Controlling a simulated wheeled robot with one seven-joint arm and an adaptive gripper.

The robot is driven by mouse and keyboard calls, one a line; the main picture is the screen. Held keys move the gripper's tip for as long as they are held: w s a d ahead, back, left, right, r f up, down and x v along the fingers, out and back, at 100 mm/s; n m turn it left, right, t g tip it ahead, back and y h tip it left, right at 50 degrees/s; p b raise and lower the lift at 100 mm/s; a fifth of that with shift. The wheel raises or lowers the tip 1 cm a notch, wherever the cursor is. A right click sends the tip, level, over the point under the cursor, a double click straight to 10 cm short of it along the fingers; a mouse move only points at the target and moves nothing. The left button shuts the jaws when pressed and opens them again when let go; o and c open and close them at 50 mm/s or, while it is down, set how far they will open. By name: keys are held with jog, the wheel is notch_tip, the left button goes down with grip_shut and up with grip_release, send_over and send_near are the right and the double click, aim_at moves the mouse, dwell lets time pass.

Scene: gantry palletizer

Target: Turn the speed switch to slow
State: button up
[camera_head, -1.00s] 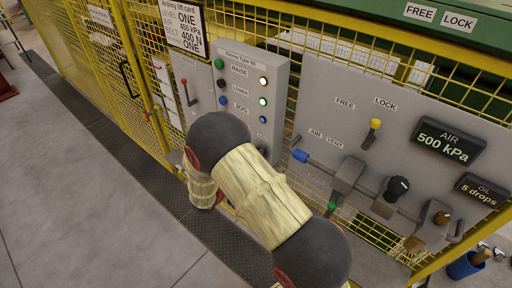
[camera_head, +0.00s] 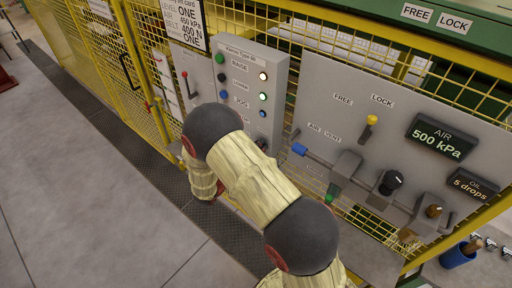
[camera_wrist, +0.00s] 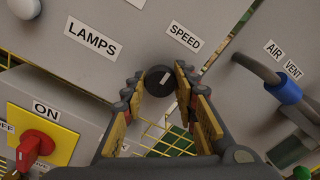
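The speed switch (camera_wrist: 159,81) is a round black knob with a short white mark, just below the SPEED label (camera_wrist: 184,37) in the wrist view. Its white mark points up and slightly right in that view. My gripper (camera_wrist: 160,74) is open, with one finger on each side of the knob. Narrow gaps seem to show between the fingertips and the knob; I cannot tell whether either finger touches it.
A red rotary switch on a yellow plate (camera_wrist: 43,134), labelled ON, is at the wrist view's lower left. The LAMPS label (camera_wrist: 90,35) is above it. A pipe with a blue sleeve (camera_wrist: 284,91) is at right. The air panel (camera_head: 320,80) is right of the control box.

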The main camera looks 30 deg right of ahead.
jog(key=o, duration=0.5)
jog(key=shift+w, duration=0.1)
jog(key=shift+c, duration=0.2)
jog(key=shift+a, duration=0.1)
jog(key=v, duration=1.2)
